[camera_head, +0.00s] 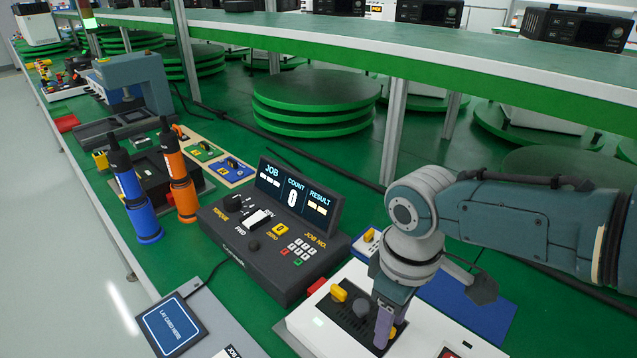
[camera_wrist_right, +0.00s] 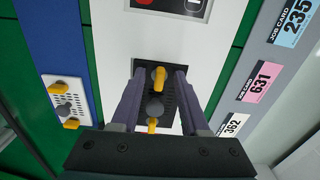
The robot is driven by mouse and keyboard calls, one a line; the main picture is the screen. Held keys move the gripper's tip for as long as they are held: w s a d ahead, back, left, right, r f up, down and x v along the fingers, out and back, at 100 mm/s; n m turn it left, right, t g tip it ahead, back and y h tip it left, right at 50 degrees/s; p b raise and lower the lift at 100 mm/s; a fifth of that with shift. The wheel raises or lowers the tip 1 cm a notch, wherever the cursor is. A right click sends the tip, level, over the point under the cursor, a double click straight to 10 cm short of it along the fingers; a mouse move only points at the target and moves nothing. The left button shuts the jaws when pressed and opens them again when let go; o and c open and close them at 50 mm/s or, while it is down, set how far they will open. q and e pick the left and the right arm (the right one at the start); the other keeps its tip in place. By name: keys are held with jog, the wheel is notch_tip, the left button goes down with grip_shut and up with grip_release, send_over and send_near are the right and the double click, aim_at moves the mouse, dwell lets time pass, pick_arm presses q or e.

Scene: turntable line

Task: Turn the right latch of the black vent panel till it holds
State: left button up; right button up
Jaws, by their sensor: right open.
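The black vent panel (camera_head: 349,316) is set in a white unit. It has a yellow latch at each end and a grey knob between them. The left latch (camera_head: 338,292) and knob (camera_head: 361,308) show clearly. My left gripper is not in view.
A dark control console (camera_head: 270,245) stands left of the unit, with a card reader (camera_head: 172,325) in front. Blue (camera_head: 138,200) and orange (camera_head: 180,185) tools stand farther left. A blue board (camera_wrist_right: 45,50) carries a similar pale plate. Job cards (camera_wrist_right: 252,82) lie on the other side.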

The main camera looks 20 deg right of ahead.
notch_tip(320, 180, up, 10)
jog(key=p, duration=0.4)
jog(key=shift+s, duration=0.1)
